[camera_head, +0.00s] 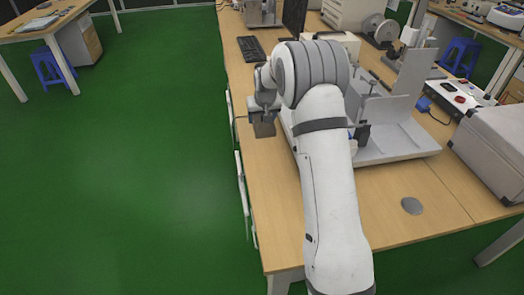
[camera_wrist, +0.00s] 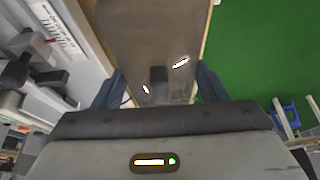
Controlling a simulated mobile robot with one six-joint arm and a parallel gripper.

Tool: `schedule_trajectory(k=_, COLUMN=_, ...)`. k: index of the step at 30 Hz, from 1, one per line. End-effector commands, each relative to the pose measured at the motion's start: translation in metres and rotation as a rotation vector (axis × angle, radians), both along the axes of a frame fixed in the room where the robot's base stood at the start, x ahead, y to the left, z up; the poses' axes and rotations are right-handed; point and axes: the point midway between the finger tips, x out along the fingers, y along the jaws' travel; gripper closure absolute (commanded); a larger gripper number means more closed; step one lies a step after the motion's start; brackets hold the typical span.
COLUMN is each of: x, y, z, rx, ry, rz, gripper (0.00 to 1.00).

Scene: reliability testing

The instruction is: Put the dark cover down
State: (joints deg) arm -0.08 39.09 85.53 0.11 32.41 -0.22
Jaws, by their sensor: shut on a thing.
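The dark cover (camera_head: 264,129) is a small grey-brown piece at the left edge of the wooden table (camera_head: 275,195), beside the light grey fixture (camera_head: 395,145). My gripper (camera_head: 264,110) is above it, pointing down and shut on it. In the wrist view the cover (camera_wrist: 150,35) is a broad, shiny grey-brown panel between the two fingers of my gripper (camera_wrist: 158,85). I cannot tell whether the cover touches the table. My arm hides part of the fixture.
A round grey disc (camera_head: 411,206) lies on the front right of the table. A large grey case (camera_head: 495,150) stands at the right. A black keyboard (camera_head: 251,49) lies farther back. The table's front left is clear; the green floor (camera_head: 150,170) lies beyond its left edge.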

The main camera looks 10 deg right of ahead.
Motion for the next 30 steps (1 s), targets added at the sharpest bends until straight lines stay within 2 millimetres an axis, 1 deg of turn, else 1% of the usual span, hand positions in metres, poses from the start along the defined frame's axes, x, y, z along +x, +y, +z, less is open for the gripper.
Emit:
schedule_trajectory(k=1, x=0.006, y=0.000, z=-0.001, rx=0.000, ry=-0.002, rz=0.000, gripper=0.56)
schedule_trajectory(k=3, x=0.010, y=0.000, z=0.001, rx=0.000, ry=-0.001, rz=0.000, gripper=0.56)
schedule_trajectory(k=5, x=0.012, y=0.000, z=-0.002, rx=0.000, ry=0.002, rz=-0.001, gripper=0.56)
schedule_trajectory(k=13, x=0.012, y=-0.001, z=-0.047, rx=-0.001, ry=0.003, rz=-0.001, gripper=0.56)
schedule_trajectory(k=20, x=0.012, y=-0.001, z=-0.066, rx=0.000, ry=0.002, rz=-0.002, gripper=0.56)
schedule_trajectory(k=25, x=0.012, y=-0.001, z=-0.090, rx=0.000, ry=0.001, rz=-0.002, gripper=0.56)
schedule_trajectory(k=27, x=0.013, y=-0.001, z=-0.094, rx=0.000, ry=0.000, rz=-0.002, gripper=0.56)
schedule_trajectory(k=30, x=0.013, y=-0.002, z=-0.094, rx=0.000, ry=-0.001, rz=-0.002, gripper=0.56)
